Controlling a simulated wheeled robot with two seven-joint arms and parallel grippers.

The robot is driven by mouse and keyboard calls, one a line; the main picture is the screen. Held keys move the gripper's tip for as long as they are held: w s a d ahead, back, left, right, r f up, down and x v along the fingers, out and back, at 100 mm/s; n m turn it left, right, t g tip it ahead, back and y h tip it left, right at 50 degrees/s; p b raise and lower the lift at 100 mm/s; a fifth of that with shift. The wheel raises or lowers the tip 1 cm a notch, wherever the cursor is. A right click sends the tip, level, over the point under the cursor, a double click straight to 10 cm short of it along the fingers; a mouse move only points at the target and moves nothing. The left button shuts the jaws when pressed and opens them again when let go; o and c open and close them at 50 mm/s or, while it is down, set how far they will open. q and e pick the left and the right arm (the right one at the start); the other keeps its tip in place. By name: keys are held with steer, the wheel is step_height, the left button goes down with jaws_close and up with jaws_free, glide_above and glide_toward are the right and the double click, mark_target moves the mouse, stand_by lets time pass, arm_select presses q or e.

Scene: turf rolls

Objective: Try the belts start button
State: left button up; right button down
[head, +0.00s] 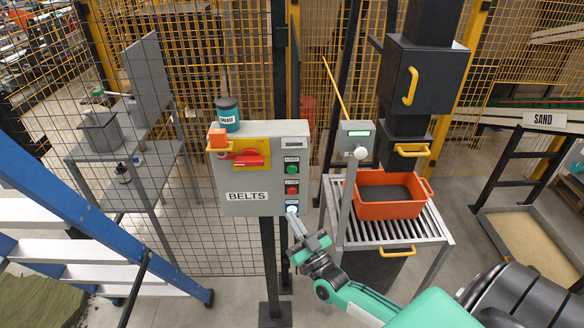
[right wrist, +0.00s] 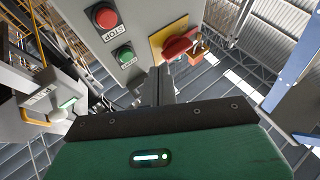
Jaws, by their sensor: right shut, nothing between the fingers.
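The grey BELTS box (head: 240,180) stands on dark posts in the middle of the head view. My left gripper is out of view.
A red switch (head: 248,159) on a yellow plate sits left of the buttons. A grease tin (head: 228,114) stands on the box top. A grey post with a small panel (head: 356,140) and an orange crate (head: 391,208) on rollers are to the right. A blue ladder (head: 90,195) is at left.

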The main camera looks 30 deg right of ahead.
mark_target(292, 169)
step_height(292, 169, up, 6)
steer(key=m+t, duration=0.1)
steer(key=shift+s+r+t+h, duration=0.2)
steer(key=shift+s+t+h, duration=0.1)
steer(key=shift+s+h, duration=0.1)
steer(key=shift+w+d, duration=0.1)
steer(key=shift+d, duration=0.05)
steer(key=shift+w+d+b, duration=0.6)
steer(key=shift+w+d, duration=0.15)
steer(key=shift+w, duration=0.5)
steer(key=shift+w+d+b, duration=0.55)
steer(key=shift+w+d, duration=0.2)
steer(key=shift+w, duration=0.45)
steer(key=shift+w+d+b, duration=0.6)
steer(key=shift+w+d, duration=0.15)
steer(key=shift+w, duration=0.5)
steer(key=shift+w+d, duration=0.2)
steer(key=shift+w, duration=0.15)
